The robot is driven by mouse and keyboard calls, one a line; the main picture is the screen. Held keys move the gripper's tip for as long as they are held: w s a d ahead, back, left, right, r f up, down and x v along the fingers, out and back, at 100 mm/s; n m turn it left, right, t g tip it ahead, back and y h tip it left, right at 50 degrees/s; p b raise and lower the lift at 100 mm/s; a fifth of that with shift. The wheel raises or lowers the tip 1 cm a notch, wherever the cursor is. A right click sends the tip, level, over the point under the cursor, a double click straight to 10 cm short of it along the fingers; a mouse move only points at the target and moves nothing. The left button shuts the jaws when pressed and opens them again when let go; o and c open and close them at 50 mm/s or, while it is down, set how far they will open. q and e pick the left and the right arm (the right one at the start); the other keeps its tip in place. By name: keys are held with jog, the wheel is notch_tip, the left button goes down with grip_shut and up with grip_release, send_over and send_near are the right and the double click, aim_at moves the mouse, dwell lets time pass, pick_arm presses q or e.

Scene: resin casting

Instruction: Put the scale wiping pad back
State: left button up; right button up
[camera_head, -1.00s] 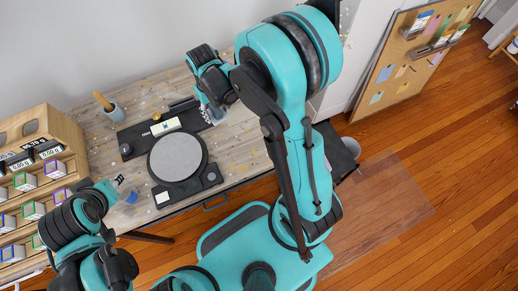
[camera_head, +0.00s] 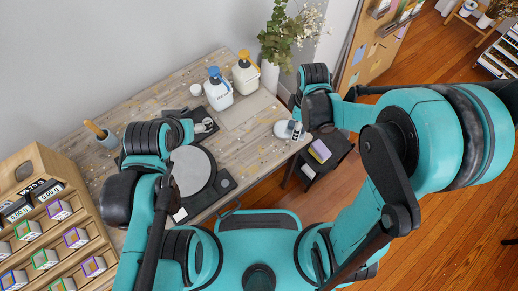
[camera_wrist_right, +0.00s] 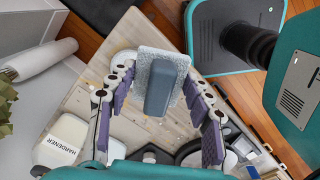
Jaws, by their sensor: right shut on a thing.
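The wiping pad (camera_wrist_right: 182,62), a light grey fuzzy slab with a blue-grey grip block (camera_wrist_right: 160,88), is between the fingers of my right gripper (camera_wrist_right: 160,78). The gripper is shut on it. In the head view, my right gripper (camera_head: 296,130) is at the table's right end, beside a pale round dish (camera_head: 282,130); the pad cannot be made out there. The dish also shows behind the pad in the right wrist view (camera_wrist_right: 122,58). The scale's round plate (camera_head: 192,172) is partly hidden by my left arm. My left gripper (camera_head: 206,127) is above the scale's dark base, its jaws unclear.
Two pump bottles (camera_head: 218,90) (camera_head: 245,75) and a vase (camera_head: 269,74) stand at the back. A cup with a wooden handle (camera_head: 104,137) and a drawer rack (camera_head: 40,220) are at the left. A dark stand (camera_head: 325,160) with a purple-yellow block is beyond the right edge.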

jog(key=s+a+n, duration=0.2)
jog(key=s+n, duration=0.1)
jog(key=n, duration=0.5)
jog(key=n+b, duration=0.4)
jog(key=b, duration=0.1)
send_over(257, 149)
notch_tip(257, 149, down, 7)
jog(key=shift+d, duration=0.1)
jog(key=shift+f+b, duration=0.8)
jog(key=shift+f, duration=1.15)
jog(key=shift+f, duration=0.15)
jog(key=o, duration=1.2)
